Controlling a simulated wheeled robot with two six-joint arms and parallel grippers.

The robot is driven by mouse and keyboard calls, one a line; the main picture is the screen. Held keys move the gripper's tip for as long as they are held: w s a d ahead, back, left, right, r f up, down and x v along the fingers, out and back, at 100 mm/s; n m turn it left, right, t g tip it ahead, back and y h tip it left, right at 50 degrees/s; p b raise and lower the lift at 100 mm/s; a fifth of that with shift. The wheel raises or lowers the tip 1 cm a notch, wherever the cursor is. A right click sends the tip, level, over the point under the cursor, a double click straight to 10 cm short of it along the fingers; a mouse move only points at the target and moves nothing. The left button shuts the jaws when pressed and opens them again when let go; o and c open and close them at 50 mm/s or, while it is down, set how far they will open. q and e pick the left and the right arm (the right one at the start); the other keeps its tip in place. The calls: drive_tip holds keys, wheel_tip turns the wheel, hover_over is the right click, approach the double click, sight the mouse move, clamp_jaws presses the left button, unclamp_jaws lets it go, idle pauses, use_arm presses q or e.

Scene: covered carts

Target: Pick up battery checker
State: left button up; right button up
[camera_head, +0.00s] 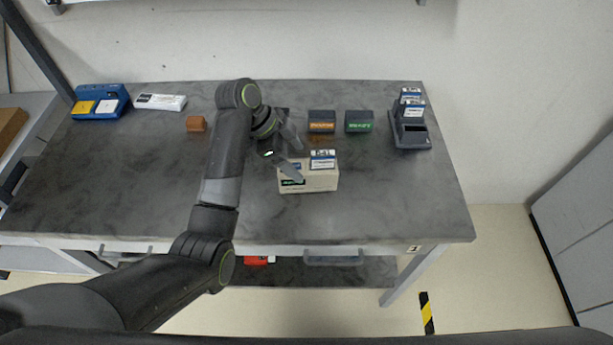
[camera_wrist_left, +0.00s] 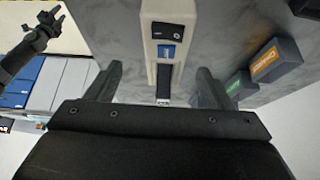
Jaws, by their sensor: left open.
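A beige box-like device (camera_head: 322,181), which I take to be the battery checker, lies on the grey table below the middle of the head view. It has a dark panel on its left and a blue-and-white labelled piece on its right. My left gripper (camera_head: 287,154) is open over its left part, and one finger hides some of it. In the left wrist view the device (camera_wrist_left: 152,72) runs between the open fingers of my left gripper (camera_wrist_left: 160,72); nothing is visibly gripped. My right gripper (camera_wrist_left: 48,24) shows small at upper left there; its opening is unclear.
Orange-labelled (camera_head: 321,122) and green-labelled (camera_head: 359,122) dark boxes stand behind the device. A dark holder (camera_head: 411,137) with labelled blocks is at right. The front table is clear.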

sight(301, 165)
use_arm(q)
drive_tip(key=shift+d+f, duration=0.15)
drive_tip(key=shift+f, duration=0.2)
drive_tip(key=x, duration=0.1)
drive_tip(key=p+x, duration=0.1)
drive_tip(key=x, duration=0.2)
drive_tip(key=shift+w+a+f+p, duration=0.2)
drive_tip(key=shift+w+a+p, duration=0.1)
drive_tip(key=shift+w+p, duration=0.1)
drive_tip(key=shift+s+d+f, duration=0.1)
drive_tip(key=shift+d+f, duration=0.05)
drive_tip(key=shift+f, duration=0.1)
drive_tip(key=c, duration=1.3)
wheel_tip(301, 165, up, 9)
drive_tip(key=shift+f+b, duration=0.15)
drive_tip(key=shift+b, duration=0.9)
drive_tip(key=shift+r, duration=0.7)
